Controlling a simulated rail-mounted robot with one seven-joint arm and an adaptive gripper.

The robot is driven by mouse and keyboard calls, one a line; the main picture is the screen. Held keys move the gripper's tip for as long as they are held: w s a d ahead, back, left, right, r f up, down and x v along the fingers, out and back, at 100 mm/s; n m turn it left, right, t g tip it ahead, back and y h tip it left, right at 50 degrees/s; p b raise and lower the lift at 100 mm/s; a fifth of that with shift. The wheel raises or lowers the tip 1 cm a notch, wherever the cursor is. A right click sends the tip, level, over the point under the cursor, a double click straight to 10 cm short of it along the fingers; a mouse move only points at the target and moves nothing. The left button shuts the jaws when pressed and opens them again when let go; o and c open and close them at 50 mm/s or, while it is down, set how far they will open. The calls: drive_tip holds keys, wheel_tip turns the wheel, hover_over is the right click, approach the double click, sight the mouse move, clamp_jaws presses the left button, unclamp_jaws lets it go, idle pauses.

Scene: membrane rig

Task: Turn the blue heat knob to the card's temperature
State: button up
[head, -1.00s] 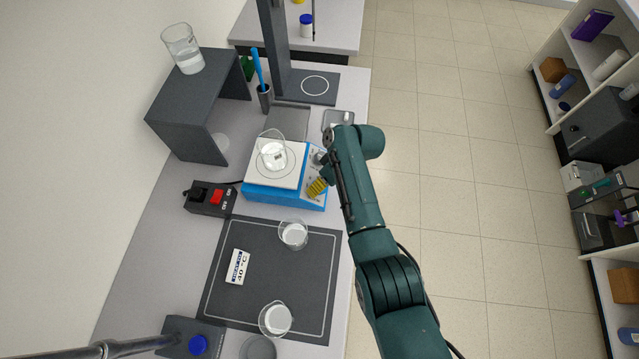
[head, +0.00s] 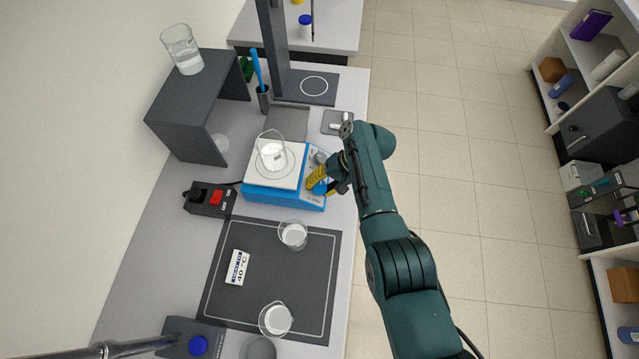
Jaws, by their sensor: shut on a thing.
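The blue and white hotplate (head: 257,192) stands in the middle of the bench with a glass beaker (head: 271,152) on its top plate. My gripper (head: 320,185), with yellow fingertips, is at the right side of the hotplate's front panel. It is shut on the blue heat knob (head: 321,188), which is partly hidden by the fingers. A grey knob (head: 320,157) sits farther up the panel. The white card (head: 237,267) on the dark mat reads 40 °C. Dial marks by the blue knob are too small to read.
A black power box with a red switch (head: 217,197) is left of the hotplate. Two beakers (head: 293,235) (head: 275,319) stand on the dark mat (head: 300,275). A dark shelf (head: 190,110) stands behind left, with a beaker (head: 183,50) on top.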

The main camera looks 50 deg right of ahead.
drive_tip(key=shift+m, duration=1.1)
drive_tip(key=o, duration=1.2)
drive_tip(key=v, duration=1.2)
drive_tip(key=shift+s+f, duration=0.15)
